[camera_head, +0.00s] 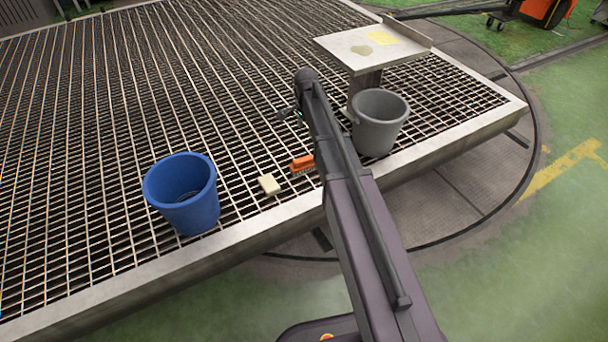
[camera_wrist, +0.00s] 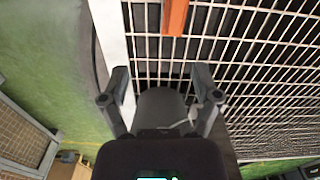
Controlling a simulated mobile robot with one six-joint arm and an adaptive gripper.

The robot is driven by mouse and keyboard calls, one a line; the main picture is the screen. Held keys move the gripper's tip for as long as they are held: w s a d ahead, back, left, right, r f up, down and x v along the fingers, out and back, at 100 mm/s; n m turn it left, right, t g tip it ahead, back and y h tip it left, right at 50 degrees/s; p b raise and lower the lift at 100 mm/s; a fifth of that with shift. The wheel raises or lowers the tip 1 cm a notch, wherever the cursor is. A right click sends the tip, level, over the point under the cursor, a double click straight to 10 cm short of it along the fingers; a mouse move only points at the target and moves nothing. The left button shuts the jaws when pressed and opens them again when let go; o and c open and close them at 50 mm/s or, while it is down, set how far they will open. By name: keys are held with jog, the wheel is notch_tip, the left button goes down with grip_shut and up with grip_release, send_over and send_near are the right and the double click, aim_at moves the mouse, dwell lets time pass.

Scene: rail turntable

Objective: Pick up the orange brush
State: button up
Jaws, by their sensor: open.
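The orange brush (camera_head: 302,163) lies on the metal grating, just left of my arm in the head view, with pale bristles below its orange back. In the wrist view the orange brush (camera_wrist: 175,17) shows at the top edge, cut off by the frame. My gripper (camera_wrist: 162,76) is open and empty, with its fingers spread either side of the picture's middle. The brush lies beyond the fingertips and apart from them. In the head view my gripper (camera_head: 288,113) is small and partly hidden by my arm, above the grating.
A pale sponge-like block (camera_head: 269,184) lies left of the brush. A blue bucket (camera_head: 182,192) stands further left and a grey bucket (camera_head: 378,122) right of my arm. A metal stand (camera_head: 345,46) is behind. The grating's raised rim (camera_head: 260,222) runs along the front.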

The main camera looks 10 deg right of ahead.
jog(key=m+b, duration=0.2)
jog(key=b, duration=0.1)
send_over(303, 159)
jog(key=f, duration=0.4)
jog(key=shift+w+d+f, duration=0.2)
jog(key=shift+f, duration=0.15)
jog(key=shift+f+b, duration=0.1)
jog(key=shift+b, duration=0.2)
notch_tip(303, 159, down, 8)
jog(key=b, duration=0.8)
jog(key=shift+f, duration=0.2)
jog(key=shift+s+a+f+b, duration=0.1)
jog(key=shift+s+f+b, duration=0.05)
jog(key=shift+f+b, duration=2.55)
jog(key=shift+r, duration=0.1)
grip_shut()
